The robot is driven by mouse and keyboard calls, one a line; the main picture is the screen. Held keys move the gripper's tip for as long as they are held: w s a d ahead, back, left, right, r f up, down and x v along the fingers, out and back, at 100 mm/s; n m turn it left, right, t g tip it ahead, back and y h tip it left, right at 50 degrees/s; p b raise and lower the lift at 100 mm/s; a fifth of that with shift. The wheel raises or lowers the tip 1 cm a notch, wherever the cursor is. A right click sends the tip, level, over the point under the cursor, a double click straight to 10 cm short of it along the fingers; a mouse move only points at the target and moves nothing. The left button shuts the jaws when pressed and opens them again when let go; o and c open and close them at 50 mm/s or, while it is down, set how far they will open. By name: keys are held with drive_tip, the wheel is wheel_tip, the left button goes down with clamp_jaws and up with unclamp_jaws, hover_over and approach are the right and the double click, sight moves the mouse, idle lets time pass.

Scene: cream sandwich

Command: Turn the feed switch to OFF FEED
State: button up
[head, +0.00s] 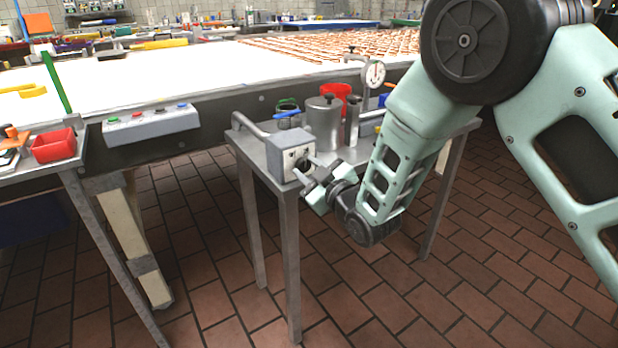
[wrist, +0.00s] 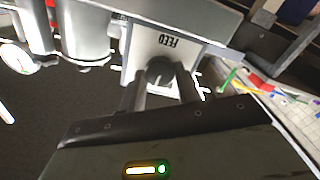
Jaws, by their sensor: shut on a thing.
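The feed switch is a dark round knob (wrist: 160,70) on the pale front face of a grey box (head: 290,142) that stands at the front corner of the small metal table. In the wrist view the word FEED (wrist: 166,41) on this face reads upside down. My gripper (head: 305,174) reaches the box from the right. In the wrist view my gripper (wrist: 160,86) has one finger on each side of the knob and is shut on it. The fingers and arm partly hide the knob and face, and I cannot read which position the knob points to.
The small metal table (head: 252,150) also carries a steel canister (head: 322,125), a red container (head: 337,93) and a dial gauge (head: 375,74). A long white conveyor (head: 170,75) runs behind, with a button panel (head: 150,122) on its side. The tiled floor in front is clear.

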drive_tip(key=n+b, duration=0.2)
drive_tip(key=n, duration=0.2)
drive_tip(key=shift+f+b, duration=0.15)
drive_tip(key=shift+b, duration=0.15)
drive_tip(key=shift+n+b, duration=0.7)
drive_tip(key=shift+n, duration=1.1)
drive_tip(key=o, duration=1)
drive_tip(key=shift+s, duration=0.1)
